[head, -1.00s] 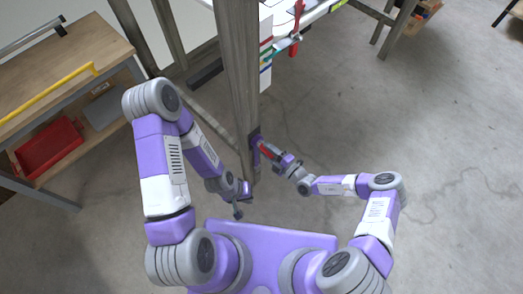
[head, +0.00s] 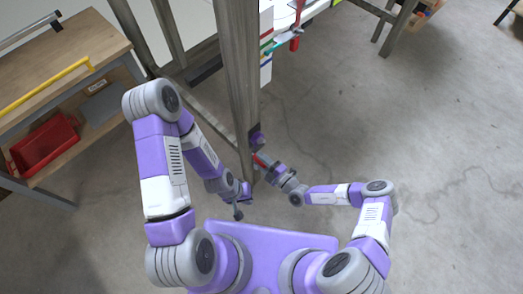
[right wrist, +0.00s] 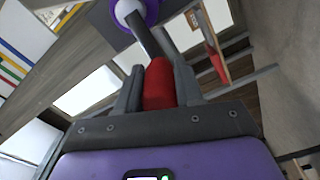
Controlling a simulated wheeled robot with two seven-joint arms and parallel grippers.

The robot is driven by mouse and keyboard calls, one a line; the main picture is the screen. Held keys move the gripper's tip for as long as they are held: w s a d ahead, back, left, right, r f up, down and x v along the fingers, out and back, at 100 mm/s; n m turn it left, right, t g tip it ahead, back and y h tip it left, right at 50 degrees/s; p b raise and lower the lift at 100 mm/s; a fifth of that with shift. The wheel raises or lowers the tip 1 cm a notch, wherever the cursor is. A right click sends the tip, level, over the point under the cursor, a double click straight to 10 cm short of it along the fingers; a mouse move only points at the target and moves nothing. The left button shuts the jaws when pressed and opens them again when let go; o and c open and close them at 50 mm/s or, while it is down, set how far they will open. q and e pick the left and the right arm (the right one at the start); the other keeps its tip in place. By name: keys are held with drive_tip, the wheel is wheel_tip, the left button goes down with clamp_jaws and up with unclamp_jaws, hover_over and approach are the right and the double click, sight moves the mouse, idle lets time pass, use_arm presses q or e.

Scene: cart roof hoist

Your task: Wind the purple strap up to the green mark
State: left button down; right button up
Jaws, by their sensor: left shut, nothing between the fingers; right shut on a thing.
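A purple winch hub (head: 256,138) sits on the side of the wooden post (head: 237,80), low down; it also shows at the top of the right wrist view (right wrist: 150,12). A grey crank arm (right wrist: 139,34) runs from it to a red handle (right wrist: 158,84). My right gripper (head: 263,162) is shut on that red handle, its fingers on either side of it in the right wrist view (right wrist: 158,92). My left gripper (head: 239,211) is shut and empty, below and left of the post's foot. A white panel with coloured stripes (head: 266,45) stands beside the post. I cannot make out the purple strap.
A wooden bench (head: 75,50) with a yellow bar (head: 45,85) and a red bin (head: 44,145) is at the left. A red tool-like thing (head: 296,38) is by the white surface at the top. Open concrete floor (head: 430,140) lies to the right.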

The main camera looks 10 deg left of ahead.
drive_tip(key=shift+w+d+f, duration=0.15)
drive_tip(key=shift+w+d, duration=0.2)
drive_tip(key=shift+f, duration=0.1)
drive_tip(key=w+d+f+b, duration=0.2)
drive_tip(key=w+f+b, duration=0.1)
drive_tip(key=f+b, duration=0.2)
drive_tip(key=b, duration=0.2)
drive_tip(key=shift+w+f+b, duration=0.15)
drive_tip(key=shift+w+b, duration=0.05)
drive_tip(key=shift+b, duration=0.1)
drive_tip(key=shift+w+d+f+b, duration=0.15)
drive_tip(key=shift+w+d+b, duration=0.85)
drive_tip(key=shift+w+b, duration=0.25)
drive_tip(key=shift+w+d+r, duration=0.1)
drive_tip(key=shift+r, duration=0.1)
